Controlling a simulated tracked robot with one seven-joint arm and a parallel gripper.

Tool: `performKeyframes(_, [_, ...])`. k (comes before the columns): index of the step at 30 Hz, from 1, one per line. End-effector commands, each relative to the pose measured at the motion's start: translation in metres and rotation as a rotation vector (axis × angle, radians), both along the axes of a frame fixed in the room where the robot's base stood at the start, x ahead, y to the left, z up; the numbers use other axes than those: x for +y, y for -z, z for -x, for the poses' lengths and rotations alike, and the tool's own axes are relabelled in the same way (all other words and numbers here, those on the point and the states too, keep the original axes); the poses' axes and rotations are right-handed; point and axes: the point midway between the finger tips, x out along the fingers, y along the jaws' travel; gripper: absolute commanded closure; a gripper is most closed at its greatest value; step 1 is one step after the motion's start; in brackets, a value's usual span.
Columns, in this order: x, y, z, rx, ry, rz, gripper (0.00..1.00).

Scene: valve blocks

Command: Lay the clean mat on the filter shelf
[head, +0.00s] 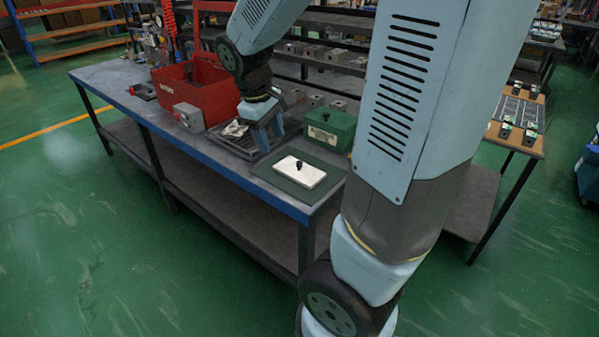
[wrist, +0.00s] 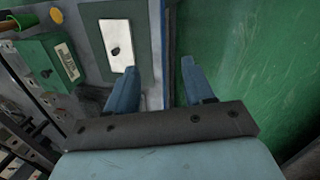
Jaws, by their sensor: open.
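A white rectangular pad (head: 312,175) with a small black knob lies flat on a dark green sheet (head: 275,178) at the near right end of the workbench. It looks like the clean mat. It also shows in the wrist view (wrist: 116,32), beyond my fingertips and left of centre. My gripper (head: 270,143) is open and empty, above the bench beside a dark tray (head: 222,143), left of the pad and apart from it. A pale, dirty-looking piece (head: 236,128) lies in the tray, partly hidden by my gripper. I cannot tell which surface is the filter shelf.
A green box (head: 331,130) stands behind the pad. A red toolbox (head: 180,92) and a small grey box (head: 189,118) stand farther left on the bench. The blue front edge of the bench (head: 230,180) drops to a lower shelf and green floor.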

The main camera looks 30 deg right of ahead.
Motion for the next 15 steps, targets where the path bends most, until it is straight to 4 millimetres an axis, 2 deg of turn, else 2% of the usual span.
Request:
performKeyframes(3, [-0.003,0.024,-0.017,0.081,-0.073,0.068,0.48])
performKeyframes(15, [-0.018,0.092,-0.065,0.333,-0.329,0.319,0.48])
